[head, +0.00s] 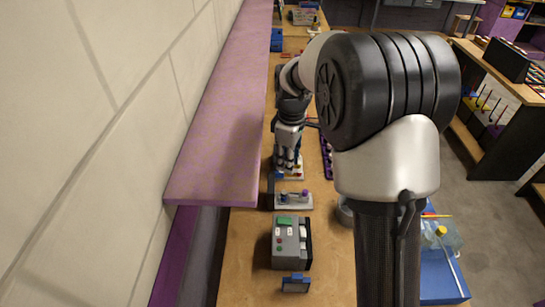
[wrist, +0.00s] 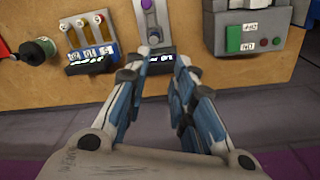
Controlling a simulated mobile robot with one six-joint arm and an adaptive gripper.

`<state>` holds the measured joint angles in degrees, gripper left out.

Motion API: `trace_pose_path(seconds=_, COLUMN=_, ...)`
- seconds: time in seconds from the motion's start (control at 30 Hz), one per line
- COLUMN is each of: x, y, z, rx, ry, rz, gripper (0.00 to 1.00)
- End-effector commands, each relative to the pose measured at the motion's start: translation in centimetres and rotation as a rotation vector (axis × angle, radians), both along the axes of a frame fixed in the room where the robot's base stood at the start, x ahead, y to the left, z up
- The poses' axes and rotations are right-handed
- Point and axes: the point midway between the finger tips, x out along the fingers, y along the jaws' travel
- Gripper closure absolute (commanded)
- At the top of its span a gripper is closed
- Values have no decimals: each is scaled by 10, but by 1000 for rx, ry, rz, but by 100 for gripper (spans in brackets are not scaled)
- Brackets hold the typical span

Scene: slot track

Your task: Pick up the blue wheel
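I cannot make out a blue wheel in either view. My gripper (head: 287,162) hangs over the left part of the wooden bench in the head view. The same track (head: 293,200) is just nearer than my gripper in the head view. My arm hides part of the bench.
A grey box with buttons (wrist: 245,38) stands right of the track; it also shows in the head view (head: 287,243). A panel with three sliders (wrist: 88,40) and a dark green-ended cylinder (wrist: 38,50) are on the left. A purple shelf (head: 225,110) runs beside the bench.

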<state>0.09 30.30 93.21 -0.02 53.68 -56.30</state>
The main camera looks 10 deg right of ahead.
Motion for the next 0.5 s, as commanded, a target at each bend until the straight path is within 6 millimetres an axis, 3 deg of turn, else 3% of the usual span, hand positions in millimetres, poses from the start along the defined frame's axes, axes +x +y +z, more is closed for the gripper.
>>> trace_pose_path(seconds=0.1, x=16, y=0, z=-32, rx=-2, ry=31, rz=75, gripper=76)
trace_pose_path(seconds=0.5, x=25, y=0, z=-84, rx=-3, ry=52, rz=133, gripper=76)
